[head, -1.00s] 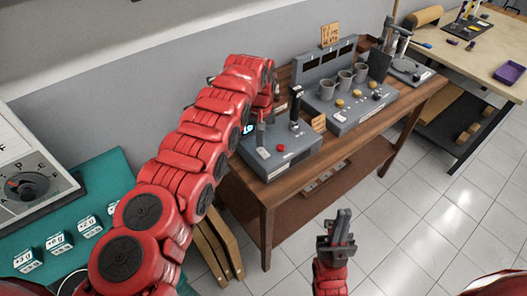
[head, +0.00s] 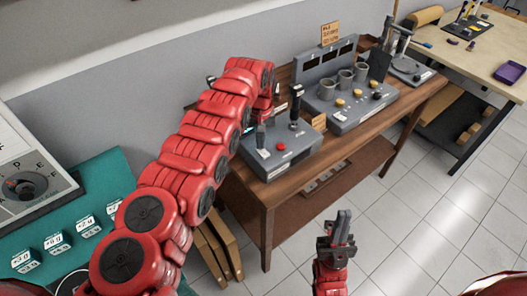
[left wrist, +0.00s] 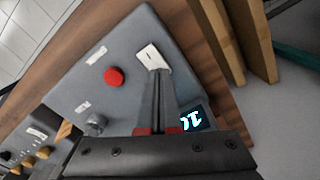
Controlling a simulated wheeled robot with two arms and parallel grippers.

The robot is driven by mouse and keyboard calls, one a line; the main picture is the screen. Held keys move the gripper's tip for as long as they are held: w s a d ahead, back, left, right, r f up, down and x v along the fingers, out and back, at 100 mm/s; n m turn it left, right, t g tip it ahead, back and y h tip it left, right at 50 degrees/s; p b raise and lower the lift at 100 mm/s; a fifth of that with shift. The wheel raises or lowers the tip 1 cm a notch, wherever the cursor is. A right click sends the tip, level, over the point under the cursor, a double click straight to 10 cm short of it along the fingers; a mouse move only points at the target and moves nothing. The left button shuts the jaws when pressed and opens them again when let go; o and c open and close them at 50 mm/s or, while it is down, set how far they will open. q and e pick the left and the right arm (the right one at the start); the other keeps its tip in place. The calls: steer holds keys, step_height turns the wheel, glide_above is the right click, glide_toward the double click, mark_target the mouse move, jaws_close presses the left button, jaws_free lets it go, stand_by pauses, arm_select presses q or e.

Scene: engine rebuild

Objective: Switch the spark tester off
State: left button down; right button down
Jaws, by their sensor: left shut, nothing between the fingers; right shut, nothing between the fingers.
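The spark tester (head: 290,157) is a grey box with a red button (head: 281,147) on the wooden bench; the box also fills much of the left wrist view (left wrist: 75,80). Its white rocker switch (left wrist: 152,57) is at the box's edge, beside the red button. A small dark display (left wrist: 195,119) shows lit cyan characters. My left gripper (head: 261,142) is over the box, shut and empty. Its fingertips (left wrist: 159,74) lie at the near end of the switch; I cannot tell whether they touch it. My right gripper (head: 340,218) is shut and empty, above the floor.
A black-topped post (head: 295,108) stands at the back of the tester. A larger grey console (head: 350,108) with cups and yellow knobs stands to its right. A teal surface (head: 105,180) with small labelled blocks is at left. Wooden boards (head: 220,245) lean below the bench.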

arm_select(q)
steer(key=shift+f, duration=0.35)
steer(key=shift+r, duration=0.1)
steer(key=shift+r+p, duration=0.45)
steer(key=shift+r, duration=0.8)
step_height(320, 180, up, 2)
steer(key=shift+r, duration=1.2)
